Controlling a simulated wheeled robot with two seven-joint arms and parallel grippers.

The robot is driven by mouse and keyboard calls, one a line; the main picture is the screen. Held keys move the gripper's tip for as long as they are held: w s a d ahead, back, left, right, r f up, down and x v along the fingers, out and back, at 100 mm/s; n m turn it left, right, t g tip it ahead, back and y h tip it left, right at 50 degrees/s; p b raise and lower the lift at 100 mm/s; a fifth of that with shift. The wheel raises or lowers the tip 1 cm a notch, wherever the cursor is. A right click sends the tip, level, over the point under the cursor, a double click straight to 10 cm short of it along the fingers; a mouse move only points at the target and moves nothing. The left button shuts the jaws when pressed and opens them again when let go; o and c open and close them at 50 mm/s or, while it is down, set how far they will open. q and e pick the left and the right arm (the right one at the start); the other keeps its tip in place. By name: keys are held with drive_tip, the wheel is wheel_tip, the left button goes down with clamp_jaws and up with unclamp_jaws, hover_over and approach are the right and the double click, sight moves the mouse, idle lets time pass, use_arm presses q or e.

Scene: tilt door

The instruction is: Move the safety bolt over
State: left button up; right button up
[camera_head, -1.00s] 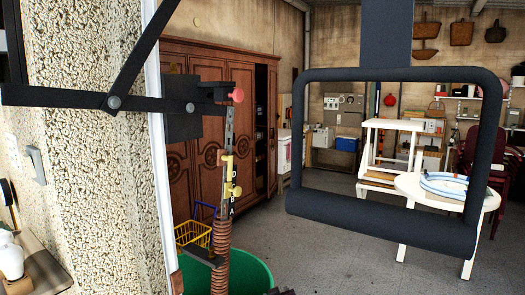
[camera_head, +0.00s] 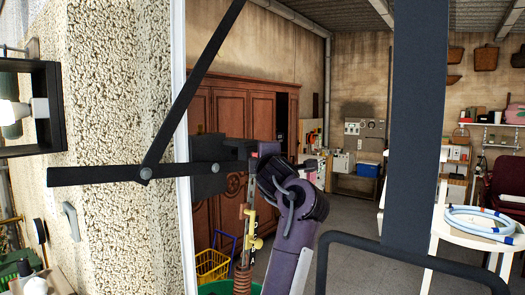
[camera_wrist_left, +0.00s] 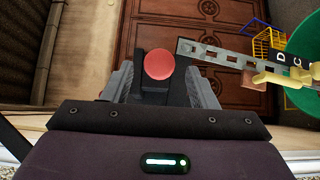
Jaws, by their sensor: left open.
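The red knob (camera_wrist_left: 159,64) of the safety bolt shows in the left wrist view, on a black block. In the head view only a sliver of the red knob (camera_head: 269,148) shows above my gripper. The black plate of the mechanism (camera_head: 208,168) sits on the door post, with a flat black bar (camera_head: 95,175) and a slanted rod joined to it. My left gripper (camera_head: 262,168) is at the knob, covering most of it in the head view. In the wrist view its fingers (camera_wrist_left: 160,85) are open, one on each side of the knob; contact cannot be told. My right gripper is out of view.
A rough wall (camera_head: 110,120) stands left. A thick dark frame (camera_head: 413,120) crosses the right side. A white table stands behind.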

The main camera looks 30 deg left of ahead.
use_arm(q)
drive_tip(key=p+x, duration=0.1)
drive_tip(key=x, duration=0.2)
drive_tip(key=shift+w+a+r+p, duration=0.15)
drive_tip(key=shift+w+a+p, duration=0.05)
drive_tip(key=shift+a+p, duration=0.15)
drive_tip(key=shift+w+a, duration=0.1)
drive_tip(key=shift+w, duration=0.15)
drive_tip(key=shift+f, duration=0.2)
clamp_jaws()
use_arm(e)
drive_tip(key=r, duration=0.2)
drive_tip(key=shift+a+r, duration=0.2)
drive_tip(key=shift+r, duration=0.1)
